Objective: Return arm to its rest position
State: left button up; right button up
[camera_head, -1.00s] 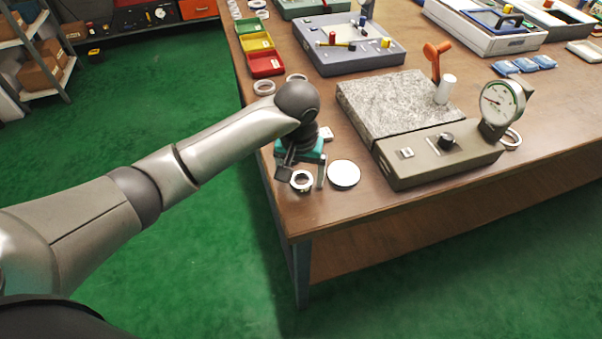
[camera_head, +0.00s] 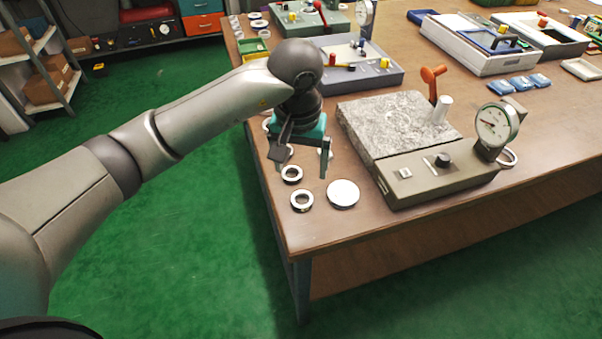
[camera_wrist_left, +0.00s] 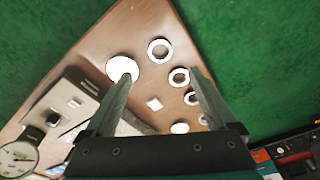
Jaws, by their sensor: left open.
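My left gripper (camera_head: 303,166) is open and empty, its fingers pointing down above the near left corner of the bench. It also shows in the left wrist view (camera_wrist_left: 161,78), with bare bench and rings beyond the spread fingers. A steel bearing ring (camera_head: 302,200) lies flat near the bench corner, apart from the fingers. A second ring (camera_head: 291,174) lies just behind it. A round white disc (camera_head: 343,193) lies to their right; it shows in the wrist view too (camera_wrist_left: 122,69). My gripper and wrist partly hide more rings behind. My right gripper is in neither view.
A granite plate (camera_head: 399,125) on a grey base with a dial gauge (camera_head: 496,124) stands right of the gripper. A grey fixture box (camera_head: 370,76) stands behind. The green floor (camera_head: 200,220) left of the bench is free.

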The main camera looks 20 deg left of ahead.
pick_arm(q)
jog(key=shift+r, duration=0.4)
